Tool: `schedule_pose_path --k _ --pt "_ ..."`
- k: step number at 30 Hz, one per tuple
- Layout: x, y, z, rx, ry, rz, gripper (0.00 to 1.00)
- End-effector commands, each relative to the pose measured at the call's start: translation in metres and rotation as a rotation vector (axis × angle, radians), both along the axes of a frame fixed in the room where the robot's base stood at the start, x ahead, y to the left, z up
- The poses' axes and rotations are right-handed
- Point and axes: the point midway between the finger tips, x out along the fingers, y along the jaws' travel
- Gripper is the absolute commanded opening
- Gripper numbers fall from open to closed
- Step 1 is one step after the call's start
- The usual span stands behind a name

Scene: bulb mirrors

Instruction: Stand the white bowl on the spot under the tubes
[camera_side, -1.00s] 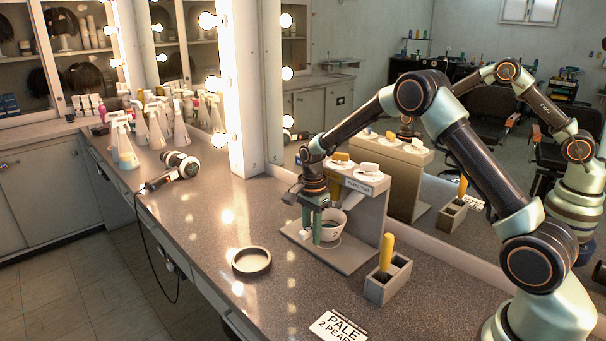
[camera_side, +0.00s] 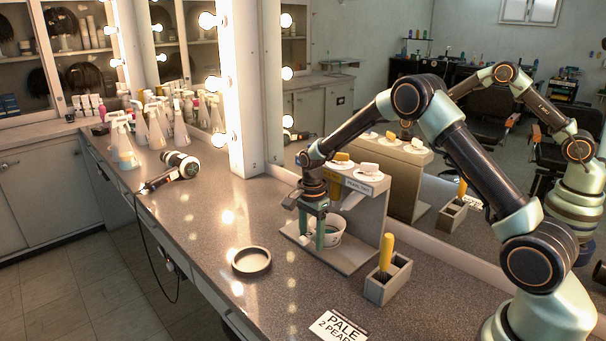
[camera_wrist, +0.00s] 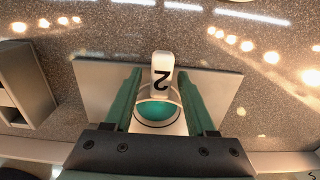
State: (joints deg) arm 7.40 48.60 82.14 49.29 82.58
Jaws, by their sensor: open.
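The white bowl (camera_side: 332,240) is on the grey base plate (camera_side: 352,262) under the stand that holds the tubes; teal contents (camera_wrist: 160,111) show inside it in the wrist view. A white tab marked 2 (camera_wrist: 162,72) sticks out from the bowl's room side. My gripper (camera_side: 316,246) is low at the bowl, pointing down. Its two green fingers are on either side of the bowl and open in the wrist view (camera_wrist: 158,90). The bowl and my fingers hide the spot beneath.
A box with a yellow-handled brush (camera_side: 386,252) stands right of the base plate. A hair dryer (camera_side: 174,168) lies farther left. The mirror runs behind the stand.

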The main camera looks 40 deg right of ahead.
Motion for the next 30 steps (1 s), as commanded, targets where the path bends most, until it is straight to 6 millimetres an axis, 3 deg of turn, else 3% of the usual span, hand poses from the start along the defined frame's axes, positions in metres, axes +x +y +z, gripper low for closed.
schedule_pose_path --k 15,23,26,30 --pt "0.001 0.000 0.095 -0.001 -0.005 0.000 0.57" --pt "0.000 0.000 0.119 -0.001 -0.005 0.007 0.57" --pt "-0.005 0.003 0.132 -0.003 -0.021 0.055 0.57" --pt "-0.022 0.013 0.163 -0.017 -0.076 0.221 0.57"
